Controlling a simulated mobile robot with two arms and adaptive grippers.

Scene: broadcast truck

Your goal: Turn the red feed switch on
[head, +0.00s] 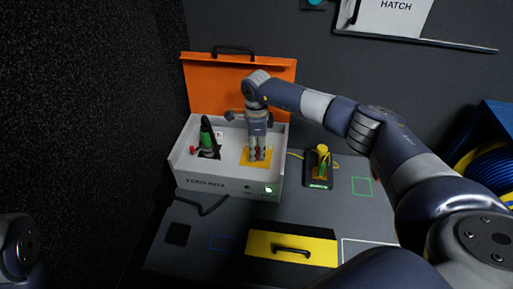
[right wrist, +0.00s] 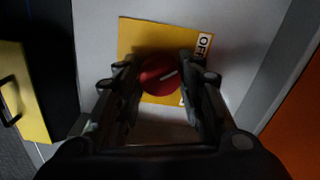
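The red feed switch (right wrist: 152,73) is a round red knob with a white pointer line, on a yellow plate (right wrist: 128,38) inside the white feed box (head: 232,186). The pointer slants up and right, toward the OFF label (right wrist: 204,44) at the plate's corner. My right gripper (head: 257,155) reaches down into the box over the yellow plate and covers the knob in the head view. In the right wrist view its fingers (right wrist: 161,72) close in on both sides of the knob and look shut on it. My left gripper is out of view; part of my left arm shows at lower left.
The box's orange lid (head: 210,85) stands open behind. A black and green lever (head: 207,138) and a small red part (head: 193,150) are left of my gripper. A yellow-topped device (head: 321,160) stands right of the box. A yellow drawer front (head: 265,252) is in front.

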